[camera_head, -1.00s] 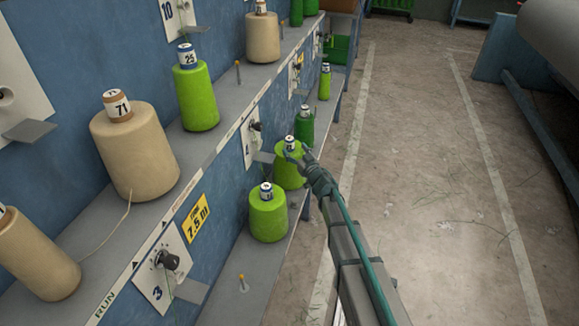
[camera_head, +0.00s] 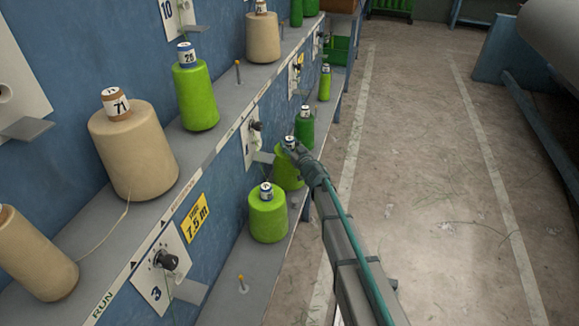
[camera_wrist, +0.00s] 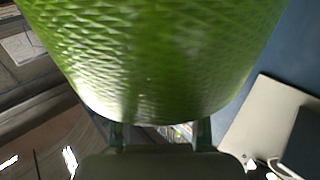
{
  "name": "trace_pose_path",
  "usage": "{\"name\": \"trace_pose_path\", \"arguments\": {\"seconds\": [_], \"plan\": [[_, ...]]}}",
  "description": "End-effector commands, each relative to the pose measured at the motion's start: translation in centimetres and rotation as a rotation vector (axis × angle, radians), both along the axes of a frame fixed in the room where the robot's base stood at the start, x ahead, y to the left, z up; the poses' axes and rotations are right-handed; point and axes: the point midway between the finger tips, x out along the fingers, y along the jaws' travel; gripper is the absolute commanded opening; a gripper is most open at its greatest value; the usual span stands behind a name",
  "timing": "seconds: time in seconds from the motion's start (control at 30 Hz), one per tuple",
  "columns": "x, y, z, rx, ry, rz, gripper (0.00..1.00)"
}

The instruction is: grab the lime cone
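A lime cone (camera_head: 287,176) with a small labelled cap stands upright on the lower shelf. My gripper (camera_head: 291,148) is at its top, beside or around the cap, and hides part of it. In the wrist view the lime cone (camera_wrist: 155,55) fills the upper middle, very close. My gripper's two fingers (camera_wrist: 160,136) stand apart below it, and their tips pass out of sight behind the cone's rounded edge. I cannot tell whether they press on it. Another lime cone (camera_head: 267,217) stands nearer on the same shelf.
A darker green cone (camera_head: 304,130) stands just behind, and a slim lime cone (camera_head: 324,85) farther back. The upper shelf holds beige cones (camera_head: 133,155) and a lime cone (camera_head: 195,98). The floor (camera_head: 420,170) at right is open.

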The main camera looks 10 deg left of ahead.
Motion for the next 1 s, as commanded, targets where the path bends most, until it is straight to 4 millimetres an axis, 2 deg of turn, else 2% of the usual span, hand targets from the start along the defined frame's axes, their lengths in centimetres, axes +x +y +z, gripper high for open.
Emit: {"name": "trace_pose_path", "arguments": {"seconds": [0.03, 0.17, 0.67, 0.87, 1.0], "plan": [[0.0, 0.0, 0.0, 0.0, 0.0, 0.0, 0.2], [0.0, 0.0, 0.0, 0.0, 0.0, 0.0, 0.0], [0.0, 0.0, 0.8, 0.004, -0.004, 0.002, 0.0], [-0.1, 0.0, 3.1, 0.004, -0.005, 0.002, 0.0], [-0.1, 0.0, 5.5, 0.003, -0.005, 0.002, 0.0]]}}
